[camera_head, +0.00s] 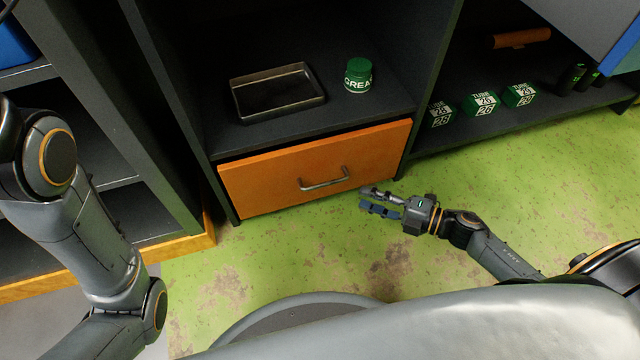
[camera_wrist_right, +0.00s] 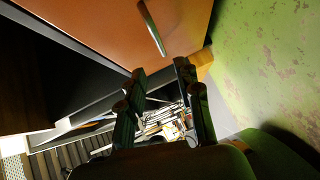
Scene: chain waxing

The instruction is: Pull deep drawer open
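The deep drawer (camera_head: 270,182) has an orange front and sits shut at the bottom of the dark cabinet. Its metal bar handle (camera_head: 324,179) is near the middle of the front. My right gripper (camera_head: 370,202) is open and empty, in front of the drawer's right part and to the right of the handle, apart from it. In the right wrist view the drawer front (camera_wrist_right: 110,25) and handle (camera_wrist_right: 151,28) lie beyond the open fingers (camera_wrist_right: 160,80). My left arm shows at the left, but its gripper is out of view.
A metal tray (camera_head: 236,98) and a green jar (camera_head: 358,76) stand on the shelf above the drawer. Green tube boxes (camera_head: 480,104) sit on the right shelf. Another cabinet with an orange base edge (camera_head: 180,247) stands at left. The green floor (camera_head: 290,250) before the drawer is clear.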

